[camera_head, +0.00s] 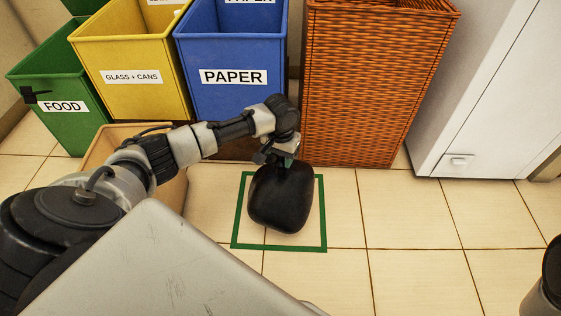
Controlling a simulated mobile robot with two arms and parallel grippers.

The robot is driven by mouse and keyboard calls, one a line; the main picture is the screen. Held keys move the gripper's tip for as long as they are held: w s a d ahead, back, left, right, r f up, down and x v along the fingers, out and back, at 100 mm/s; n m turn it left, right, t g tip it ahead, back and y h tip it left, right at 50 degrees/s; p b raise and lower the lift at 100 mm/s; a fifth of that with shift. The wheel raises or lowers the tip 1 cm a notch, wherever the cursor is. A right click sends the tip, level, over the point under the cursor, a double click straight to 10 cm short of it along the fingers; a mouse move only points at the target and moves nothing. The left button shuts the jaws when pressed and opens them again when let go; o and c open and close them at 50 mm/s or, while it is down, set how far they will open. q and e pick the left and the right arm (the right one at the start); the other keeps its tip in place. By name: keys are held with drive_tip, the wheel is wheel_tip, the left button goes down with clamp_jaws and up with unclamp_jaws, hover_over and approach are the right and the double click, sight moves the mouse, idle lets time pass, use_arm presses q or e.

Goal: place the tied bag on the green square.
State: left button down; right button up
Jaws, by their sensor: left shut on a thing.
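A black tied bag (281,200) is within the outline of the green square (323,215) on the tiled floor, as seen from above. My left gripper (284,160) is shut on the top of the bag. I cannot tell whether the bag touches the floor or hangs a little above it. The bag hides part of the square's middle, and my arm and body hide some floor to the left. My right gripper is not in view; only a dark part of my body shows at the lower right edge.
Green food bin (50,82), yellow glass and cans bin (133,79) and blue paper bin (232,80) stand at the back left. A tan bin (104,147) is below them. A wicker basket (362,90) and white cabinet (480,90) stand behind right. Floor right of the square is clear.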

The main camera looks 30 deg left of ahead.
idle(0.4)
use_arm(q)
drive_tip(key=c, duration=0.6)
unclamp_jaws()
drive_tip(key=shift+f, duration=0.15)
